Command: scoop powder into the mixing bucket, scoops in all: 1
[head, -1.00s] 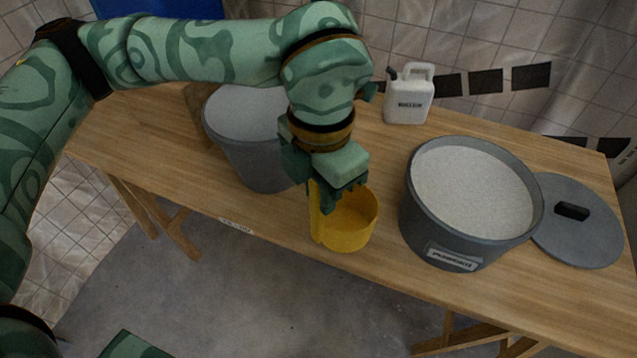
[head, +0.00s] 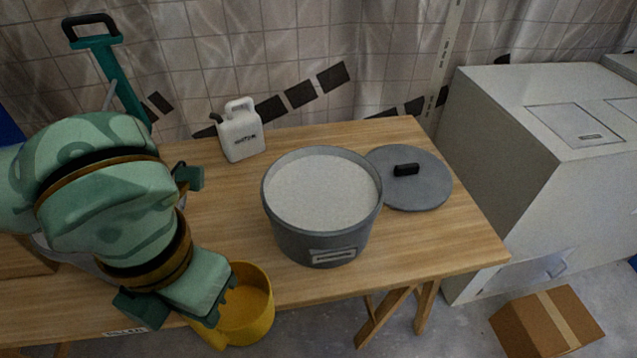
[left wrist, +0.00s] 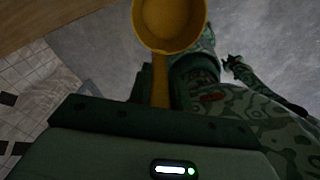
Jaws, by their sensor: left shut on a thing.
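My left gripper (head: 207,306) is shut on the handle of a yellow scoop (head: 262,318). The scoop is upright and its inside looks empty; it also shows in the left wrist view (left wrist: 170,42). In the head view it shows over the table's front edge, left of and nearer than a grey, labelled bucket (head: 318,246) full of white powder (head: 325,190). The scoop is apart from that bucket. A second grey bucket (head: 55,246) is almost wholly hidden behind my left arm. A dark shape at the right in the left wrist view may be my right gripper (left wrist: 238,68); its jaws are unclear.
A grey lid (head: 425,190) with a black handle lies right of the powder bucket. A white jug (head: 240,135) stands behind on the wooden table (head: 450,240). A teal tool with a black handle (head: 115,75) stands at the back left. A cardboard box (head: 547,322) is on the floor.

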